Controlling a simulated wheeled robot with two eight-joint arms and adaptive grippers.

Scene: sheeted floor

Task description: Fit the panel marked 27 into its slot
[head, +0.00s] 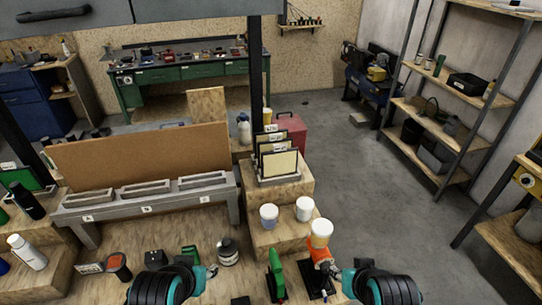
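Several dark-framed panels stand upright in a rack (262,181) on a wooden block right of centre. The front panel (278,164) has a pale cream face. Small white labels show on their top edges, but I cannot read which one is 27. Three grey slotted holders (146,189) sit in a row on a grey bench, with letter tags below; no panel stands in them. My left gripper (213,272) is low in front of the bench, beside a dark-and-white jar. My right gripper (332,273) is low at the right, near an orange object. Neither visibly holds a panel; their finger openings are too small to judge.
A large brown board (150,153) rises behind the holders. A green tool (276,276) lies near the front. A dark post (256,75) rises behind the rack. Open floor lies to the right.

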